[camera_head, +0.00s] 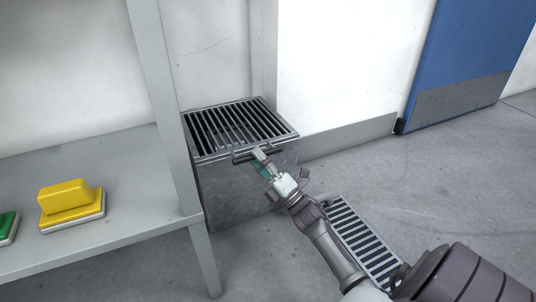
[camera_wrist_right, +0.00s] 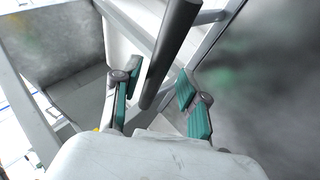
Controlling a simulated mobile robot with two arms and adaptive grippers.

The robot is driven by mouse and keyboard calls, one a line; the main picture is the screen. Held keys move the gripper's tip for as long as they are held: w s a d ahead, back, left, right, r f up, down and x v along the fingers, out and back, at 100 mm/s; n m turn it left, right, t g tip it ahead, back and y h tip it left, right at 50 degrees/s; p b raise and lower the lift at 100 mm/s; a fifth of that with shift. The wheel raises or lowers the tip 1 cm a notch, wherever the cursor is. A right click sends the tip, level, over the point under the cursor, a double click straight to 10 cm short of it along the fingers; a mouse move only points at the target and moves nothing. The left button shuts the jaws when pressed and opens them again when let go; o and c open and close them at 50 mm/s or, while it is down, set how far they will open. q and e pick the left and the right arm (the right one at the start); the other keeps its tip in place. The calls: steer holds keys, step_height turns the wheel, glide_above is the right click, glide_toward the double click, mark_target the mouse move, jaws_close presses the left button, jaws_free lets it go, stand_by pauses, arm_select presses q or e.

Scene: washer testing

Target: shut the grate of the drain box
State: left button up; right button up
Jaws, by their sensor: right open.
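The drain box (camera_head: 230,192) is a grey metal box standing on the floor against the wall. Its slatted grate (camera_head: 236,125) lies across the top and looks flat or nearly so. A dark bar handle (camera_head: 242,156) runs along the grate's front edge. My right gripper (camera_head: 261,158) is at this handle, with its teal fingers partly hidden by the wrist. In the right wrist view the dark handle bar (camera_wrist_right: 172,45) reaches in between the two spread fingers of my right gripper (camera_wrist_right: 158,100); I cannot tell whether they touch it. My left gripper is not in view.
A grey table (camera_head: 110,170) stands close on the box's left, carrying a yellow sponge-like block (camera_head: 66,195) and a green one (camera_head: 7,227). A slotted floor drain (camera_head: 362,240) lies right of the box, partly under my right arm. A blue door (camera_head: 472,55) is at the back right.

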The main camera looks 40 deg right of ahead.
steer(key=s+d, duration=0.2)
steer(key=s, duration=1)
steer(key=shift+s+d+f, duration=0.25)
steer(key=shift+d+f, duration=0.1)
steer(key=shift+d, duration=0.05)
